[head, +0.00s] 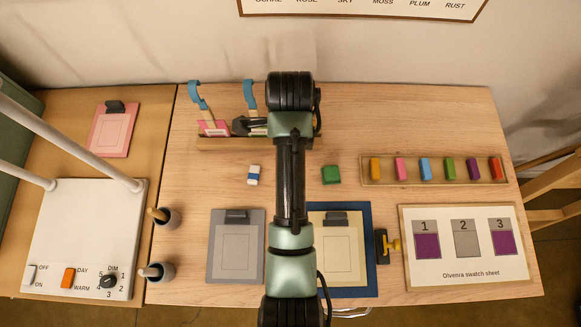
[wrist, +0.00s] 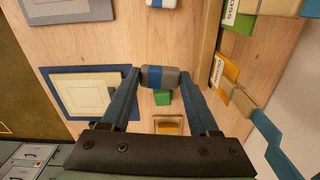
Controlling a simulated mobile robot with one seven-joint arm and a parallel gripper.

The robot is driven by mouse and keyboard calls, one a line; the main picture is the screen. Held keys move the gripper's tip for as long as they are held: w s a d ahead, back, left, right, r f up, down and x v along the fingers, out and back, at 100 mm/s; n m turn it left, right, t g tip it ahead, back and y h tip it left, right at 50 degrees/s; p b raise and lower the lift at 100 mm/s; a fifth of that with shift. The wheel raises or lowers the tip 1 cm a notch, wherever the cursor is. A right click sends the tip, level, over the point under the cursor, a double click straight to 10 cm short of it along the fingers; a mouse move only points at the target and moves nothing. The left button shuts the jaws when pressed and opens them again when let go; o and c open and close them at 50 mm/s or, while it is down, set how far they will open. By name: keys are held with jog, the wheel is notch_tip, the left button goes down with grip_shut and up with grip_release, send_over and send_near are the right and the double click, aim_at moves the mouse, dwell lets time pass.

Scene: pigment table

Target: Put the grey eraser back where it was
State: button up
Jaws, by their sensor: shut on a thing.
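The grey eraser (wrist: 171,77), with a blue band around it, is between the two fingertips of my gripper (wrist: 159,77) in the wrist view. The gripper is shut on it and holds it over the table. In the head view my arm covers the gripper and the eraser. A white eraser with a blue band (head: 253,175) lies on the table left of my arm; its edge also shows at the top of the wrist view (wrist: 161,3). A green block (head: 331,174) lies right of my arm; in the wrist view it shows just below the held eraser (wrist: 162,97).
A wooden rack (head: 215,143) with blue-handled tools stands at the back left. A tray of coloured blocks (head: 435,182) lies right. A grey clipboard (head: 216,272) and a cream one on a blue mat (head: 369,280) lie in front. Two cups stand at the left edge.

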jog(key=m, duration=0.3)
jog(key=shift+w+a+r, duration=0.1)
jog(key=shift+w, duration=0.2)
notch_tip(320, 180, down, 10)
jog(key=shift+r+p, duration=0.1)
jog(key=shift+p, duration=0.35)
jog(key=shift+f, duration=0.25)
jog(key=o, duration=1.2)
notch_tip(320, 180, up, 12)
jog(key=shift+r, duration=0.25)
